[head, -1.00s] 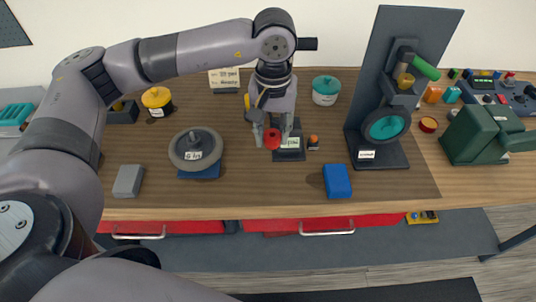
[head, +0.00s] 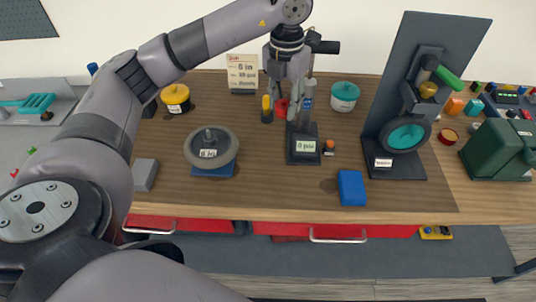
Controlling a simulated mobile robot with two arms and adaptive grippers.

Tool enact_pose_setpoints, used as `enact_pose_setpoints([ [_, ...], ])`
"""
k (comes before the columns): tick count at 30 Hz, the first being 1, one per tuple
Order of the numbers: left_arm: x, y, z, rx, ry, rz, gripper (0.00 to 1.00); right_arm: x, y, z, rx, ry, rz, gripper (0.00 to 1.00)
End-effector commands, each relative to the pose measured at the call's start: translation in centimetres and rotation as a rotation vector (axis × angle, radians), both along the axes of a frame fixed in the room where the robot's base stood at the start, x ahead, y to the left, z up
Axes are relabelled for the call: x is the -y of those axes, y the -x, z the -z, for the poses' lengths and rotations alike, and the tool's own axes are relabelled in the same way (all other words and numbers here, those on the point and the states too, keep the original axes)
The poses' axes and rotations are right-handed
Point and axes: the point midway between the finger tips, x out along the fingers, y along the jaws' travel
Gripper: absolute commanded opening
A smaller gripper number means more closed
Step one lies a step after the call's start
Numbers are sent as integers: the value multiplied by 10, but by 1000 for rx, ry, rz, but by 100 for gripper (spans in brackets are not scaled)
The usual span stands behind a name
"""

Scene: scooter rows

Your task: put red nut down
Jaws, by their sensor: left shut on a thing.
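My left gripper (head: 285,116) is above the back middle of the bench, fingers pointing down. It is shut on the red nut (head: 281,107), a small red piece partly hidden by the fingers. Just right of the gripper is a dark stand (head: 303,159) with a small display and an upright grey column (head: 308,95). The fingers are close to this column; I cannot tell whether they touch. I cannot tell how high the nut is above the bench. My right gripper is not in view.
A yellow-topped tool (head: 267,108) stands just left of the gripper, with a card sign (head: 243,73) behind. A grey wheel (head: 211,147) is left, a teal-lidded pot (head: 344,96) right, a blue block (head: 351,187) in front. Bare wood (head: 262,190) lies between wheel and block.

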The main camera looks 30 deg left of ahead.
Motion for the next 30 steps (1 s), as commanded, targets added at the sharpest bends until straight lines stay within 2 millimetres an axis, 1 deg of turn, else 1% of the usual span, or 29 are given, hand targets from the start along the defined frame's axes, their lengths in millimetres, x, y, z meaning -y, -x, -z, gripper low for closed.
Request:
enact_pose_setpoints([
  [1, -5, -2, 0, 0, 4, -131, 12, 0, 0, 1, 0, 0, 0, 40],
  [3, -11, -3, -2, -1, 10, -332, 12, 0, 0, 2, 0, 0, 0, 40],
  [9, -28, -7, -5, -4, 22, -897, 12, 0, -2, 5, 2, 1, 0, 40],
  [12, -36, -9, -7, -6, 26, -1151, 12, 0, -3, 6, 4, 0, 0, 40],
  [15, -42, -9, -8, -9, 28, -1354, 12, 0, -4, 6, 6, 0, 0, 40],
  [18, -46, -10, -8, -11, 28, -1497, 12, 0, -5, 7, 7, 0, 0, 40],
  [21, -49, -10, -8, -12, 30, -1581, 12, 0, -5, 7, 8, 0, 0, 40],
  [23, -49, -10, -5, -13, 28, -1605, 12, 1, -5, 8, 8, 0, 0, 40],
  [26, -49, -9, 11, -17, 27, -1617, 12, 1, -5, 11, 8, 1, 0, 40],
  [29, -49, -9, 36, -19, 25, -1615, 12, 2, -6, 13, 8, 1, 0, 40],
  [30, -49, -8, 47, -19, 23, -1615, 12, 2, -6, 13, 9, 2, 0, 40],
])
